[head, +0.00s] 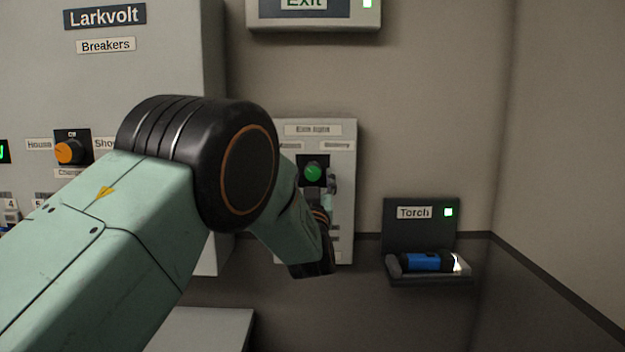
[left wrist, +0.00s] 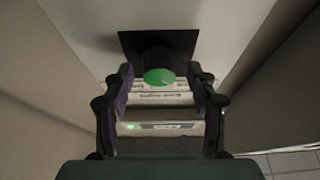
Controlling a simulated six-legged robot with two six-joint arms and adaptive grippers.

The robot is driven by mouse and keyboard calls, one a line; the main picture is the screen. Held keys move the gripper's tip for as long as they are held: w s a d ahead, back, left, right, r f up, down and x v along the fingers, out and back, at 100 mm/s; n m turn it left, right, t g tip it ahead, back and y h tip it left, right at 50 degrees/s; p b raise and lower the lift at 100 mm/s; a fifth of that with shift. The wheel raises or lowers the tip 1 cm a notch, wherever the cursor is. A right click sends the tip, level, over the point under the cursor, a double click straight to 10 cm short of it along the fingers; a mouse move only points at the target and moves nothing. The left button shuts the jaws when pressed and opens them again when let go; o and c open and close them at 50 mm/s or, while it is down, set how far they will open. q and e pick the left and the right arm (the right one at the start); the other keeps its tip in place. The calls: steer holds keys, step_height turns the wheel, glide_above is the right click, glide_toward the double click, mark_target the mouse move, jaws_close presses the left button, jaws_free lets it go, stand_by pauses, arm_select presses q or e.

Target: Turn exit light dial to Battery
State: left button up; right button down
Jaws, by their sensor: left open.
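The exit light dial (head: 313,172) is a green knob on a black square plate, on a pale wall panel (head: 345,200) labelled "Exit light". The panel's right label reads like "Battery"; its left label is partly hidden by my arm. My left gripper (head: 331,185) is at the panel, just below and right of the knob in the head view. In the left wrist view, the green knob (left wrist: 159,77) lies ahead between the two open fingers (left wrist: 160,95). Whether a finger touches the knob I cannot tell. My right gripper is not in view.
An "Exit" sign (head: 312,10) hangs above the panel. To the right, a blue torch (head: 424,262) lies on a wall holder (head: 420,235). To the left, a breaker cabinet (head: 180,60) carries an orange dial (head: 68,152). The wall between panel and torch holder is bare.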

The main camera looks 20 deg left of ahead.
arm_select(q)
steer(key=shift+d, duration=0.1)
steer(key=shift+c, duration=0.5)
steer(key=shift+f, duration=0.1)
steer(key=c, duration=1.1)
steer(key=shift+o, duration=0.2)
